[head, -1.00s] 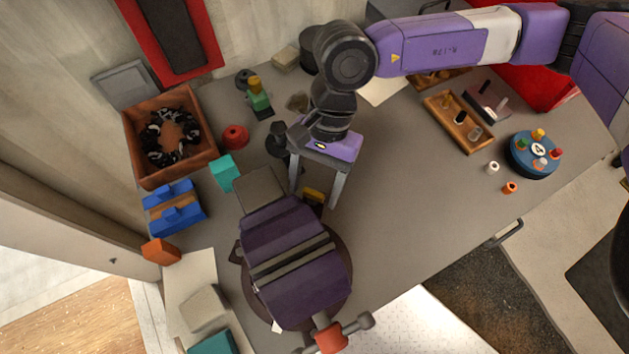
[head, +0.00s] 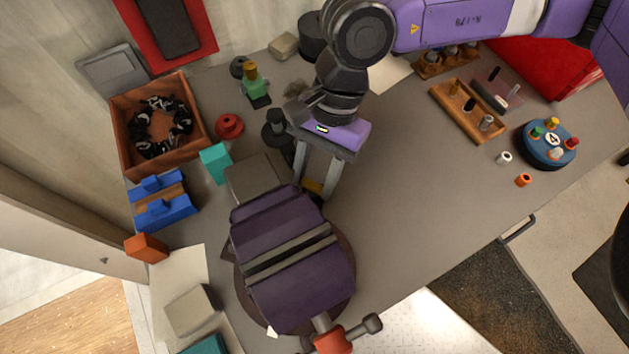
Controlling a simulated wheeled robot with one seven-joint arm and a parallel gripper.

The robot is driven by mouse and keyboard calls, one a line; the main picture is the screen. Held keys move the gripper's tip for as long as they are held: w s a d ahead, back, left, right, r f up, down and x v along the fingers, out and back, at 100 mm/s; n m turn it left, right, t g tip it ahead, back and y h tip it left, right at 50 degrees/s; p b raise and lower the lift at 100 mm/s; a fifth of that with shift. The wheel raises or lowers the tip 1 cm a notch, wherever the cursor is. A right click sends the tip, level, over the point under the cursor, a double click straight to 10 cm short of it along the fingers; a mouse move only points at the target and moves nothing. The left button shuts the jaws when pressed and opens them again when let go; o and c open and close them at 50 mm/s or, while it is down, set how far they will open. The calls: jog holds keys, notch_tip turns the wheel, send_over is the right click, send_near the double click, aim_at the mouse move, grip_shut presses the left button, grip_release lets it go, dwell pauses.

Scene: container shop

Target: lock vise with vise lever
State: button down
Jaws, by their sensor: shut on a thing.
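The purple vise (head: 280,222) stands on a round dark base at the front of the bench. Two grey jaw strips cross its middle, with a narrow dark gap between them. The vise lever (head: 372,323) is a grey bar with a round knob, passing by an orange-red hub (head: 333,342) at the bottom edge; its other end is partly cut off. My gripper (head: 314,188) points down just behind the vise, away from the lever. Its fingers are shut on a small yellow thing (head: 312,187), mostly hidden between the fingers and the vise.
A wooden box with a black-and-white coil (head: 122,150), a blue block fixture (head: 160,203) and a teal block (head: 215,163) lie to the left. A wooden peg tray (head: 462,112) and round numbered puck (head: 546,146) lie right.

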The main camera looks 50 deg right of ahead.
jog(key=shift+w+d+f+m+b, duration=0.1)
jog(key=shift+f+m+b, duration=0.25)
jog(key=shift+b, duration=0.2)
jog(key=m+t+b, duration=0.1)
jog(key=m+b, duration=0.1)
jog(key=b, duration=0.2)
jog(key=shift+r+m+t+b, duration=0.3)
jog(key=shift+m+b, duration=0.05)
jog(key=shift+b, duration=0.25)
jog(key=c, duration=0.8)
grip_release()
jog(key=shift+s, duration=0.2)
jog(key=shift+c, duration=0.2)
jog(key=shift+r, duration=0.1)
